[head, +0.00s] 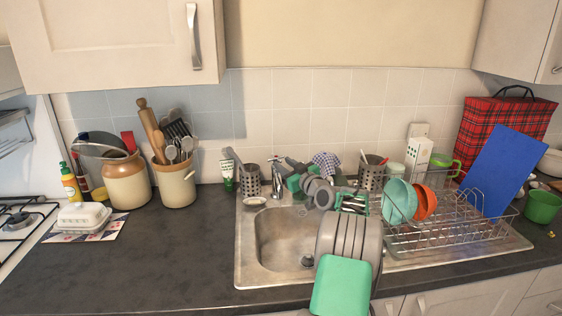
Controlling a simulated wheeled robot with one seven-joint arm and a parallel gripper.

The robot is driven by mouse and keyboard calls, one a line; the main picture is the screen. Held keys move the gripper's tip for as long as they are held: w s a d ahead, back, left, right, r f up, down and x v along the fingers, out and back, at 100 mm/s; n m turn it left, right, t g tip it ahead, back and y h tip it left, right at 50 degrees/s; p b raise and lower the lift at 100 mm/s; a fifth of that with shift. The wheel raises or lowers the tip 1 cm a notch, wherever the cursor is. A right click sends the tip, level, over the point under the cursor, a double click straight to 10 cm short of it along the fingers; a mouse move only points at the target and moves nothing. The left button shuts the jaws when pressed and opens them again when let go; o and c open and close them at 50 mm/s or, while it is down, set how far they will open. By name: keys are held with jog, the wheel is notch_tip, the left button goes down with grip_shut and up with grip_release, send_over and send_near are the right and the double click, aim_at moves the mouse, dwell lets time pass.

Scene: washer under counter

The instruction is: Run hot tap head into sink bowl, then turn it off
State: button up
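The steel sink bowl (280,240) is set in the dark worktop, and its right part is hidden behind my grey and green arm. I see no water in the visible part of the bowl. My arm reaches over the bowl to the back edge of the sink.
A perforated steel utensil holder (249,180) and a green-and-white tube (227,175) stand left of the tap area. Another holder (371,177) stands right. A wire dish rack (445,235) with bowls fills the right drainer. The left worktop (180,255) is clear in front.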

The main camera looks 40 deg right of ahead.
jog(key=shift+w+d, duration=0.1)
jog(key=shift+w, duration=0.6)
jog(key=shift+c, duration=0.4)
grip_shut()
